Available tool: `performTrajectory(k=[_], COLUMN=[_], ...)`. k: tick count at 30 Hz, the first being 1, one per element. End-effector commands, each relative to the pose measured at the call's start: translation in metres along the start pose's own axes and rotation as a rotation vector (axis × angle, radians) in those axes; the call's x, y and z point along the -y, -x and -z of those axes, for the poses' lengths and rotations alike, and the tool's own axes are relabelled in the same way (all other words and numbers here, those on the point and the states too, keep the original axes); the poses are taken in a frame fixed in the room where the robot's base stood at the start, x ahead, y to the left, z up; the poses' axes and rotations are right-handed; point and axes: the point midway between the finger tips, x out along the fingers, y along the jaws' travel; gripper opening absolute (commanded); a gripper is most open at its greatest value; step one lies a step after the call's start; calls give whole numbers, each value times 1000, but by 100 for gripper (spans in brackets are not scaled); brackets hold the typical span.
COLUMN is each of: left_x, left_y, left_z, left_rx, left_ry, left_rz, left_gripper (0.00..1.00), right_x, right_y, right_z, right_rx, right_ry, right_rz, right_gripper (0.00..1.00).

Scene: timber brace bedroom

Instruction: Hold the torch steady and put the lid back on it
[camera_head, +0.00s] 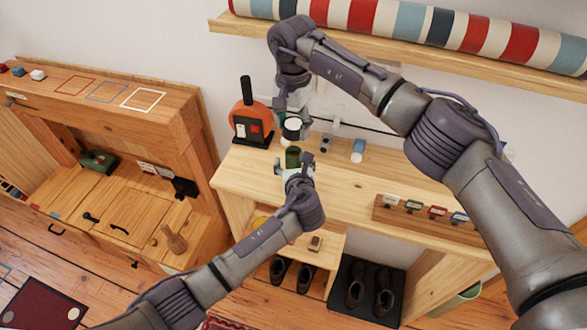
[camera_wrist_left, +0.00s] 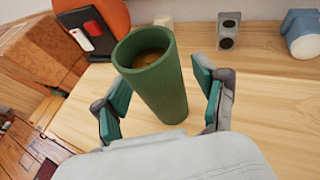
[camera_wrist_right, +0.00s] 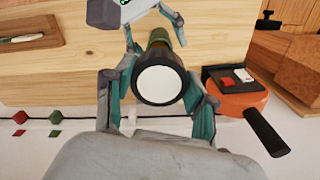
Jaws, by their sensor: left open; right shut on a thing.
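The torch is a green, open-topped cylinder (camera_wrist_left: 160,85) standing on the wooden table, brownish inside; in the head view its body (camera_head: 293,157) shows just beyond my left gripper. My left gripper (camera_wrist_left: 162,100) is open, with one finger on each side of the torch body; gaps show beside it. The lid, a dark ring with a white disc face (camera_wrist_right: 160,80), is held in my right gripper (camera_wrist_right: 155,98). In the head view the lid (camera_head: 292,128) is above and slightly behind the torch, apparently apart from it. The lid is not in the left wrist view.
An orange device with a black handle (camera_head: 250,118) stands left of the torch. A small grey two-holed block (camera_head: 326,143) and a blue-and-white cylinder (camera_head: 358,151) are to the right. A wooden rack (camera_head: 385,211) with coloured tags lies near the table's front. The table's middle is clear.

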Motion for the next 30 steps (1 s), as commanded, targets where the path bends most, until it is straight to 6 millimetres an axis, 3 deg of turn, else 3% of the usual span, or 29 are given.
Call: performTrajectory(k=[5, 18, 24, 30], left_x=[0, 0, 0, 0], left_y=[0, 0, 0, 0], left_z=[0, 0, 0, 0], left_rx=[0, 0, 0, 0], left_ry=[0, -1, -1, -1], left_rz=[0, 0, 0, 0], left_gripper=[71, 0, 0, 0], right_x=[0, 0, 0, -1], right_y=[0, 0, -2, -30], right_z=[0, 0, 0, -1], right_rx=[0, 0, 0, 1], right_ry=[0, 0, 0, 0], right_rz=[0, 0, -1, -2], right_gripper=[32, 32, 32, 32])
